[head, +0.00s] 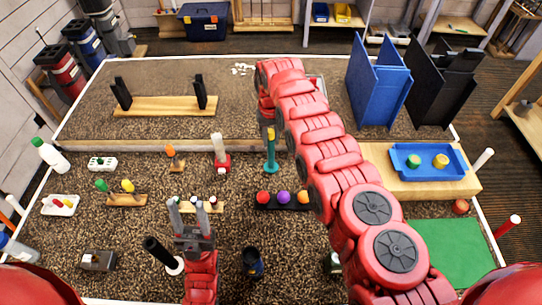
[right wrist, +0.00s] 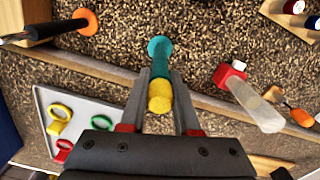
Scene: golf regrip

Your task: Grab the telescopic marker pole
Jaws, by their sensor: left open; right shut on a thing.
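A teal post with a yellow top, which I take to be the telescopic marker pole (head: 271,158), stands upright on a round base near the middle of the bench. In the right wrist view the pole (right wrist: 159,55) runs between my fingers, its yellow end nearest the palm. My right gripper (right wrist: 160,82) is shut on the pole near its upper end. In the head view the right arm reaches over from the right and partly hides the gripper. My left gripper (head: 188,212) is open and empty, low over the front of the bench, in front of a small wooden rack.
A translucent cylinder on a red base (head: 221,155) stands just left of the pole. A black holder (head: 283,201) with coloured balls lies in front. A blue tray (head: 428,161) sits on a wooden block at right. A wooden ledge (head: 180,145) runs behind.

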